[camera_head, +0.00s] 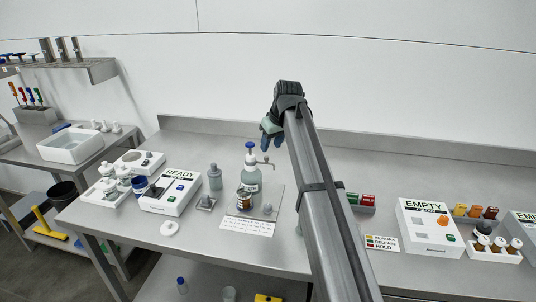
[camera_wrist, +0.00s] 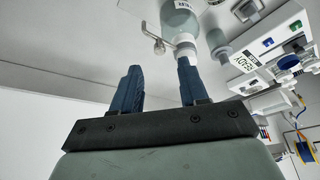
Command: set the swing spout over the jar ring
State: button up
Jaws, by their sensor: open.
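A dispenser bottle (camera_head: 251,177) with a white collar and blue top stands on a grey plate (camera_head: 272,192). Its thin swing spout (camera_head: 264,162) points to the right in the head view. In the wrist view the bottle (camera_wrist: 180,18) appears upside down, with the spout (camera_wrist: 153,36) to its left. My gripper (camera_head: 270,132) is open and empty, above and slightly right of the bottle top. Its blue fingers (camera_wrist: 157,88) straddle the spout side in the picture, apart from it. An amber jar (camera_head: 244,201) stands in front of the bottle. I cannot clearly make out the jar ring.
A READY box (camera_head: 170,192) and a grey bottle (camera_head: 214,178) stand to the left. A printed card (camera_head: 247,226) lies in front. An EMPTY box (camera_head: 430,228) and small bottles (camera_head: 497,245) stand right.

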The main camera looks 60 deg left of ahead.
aim_at(267, 157)
jog(key=shift+x, duration=2.9)
grip_shut()
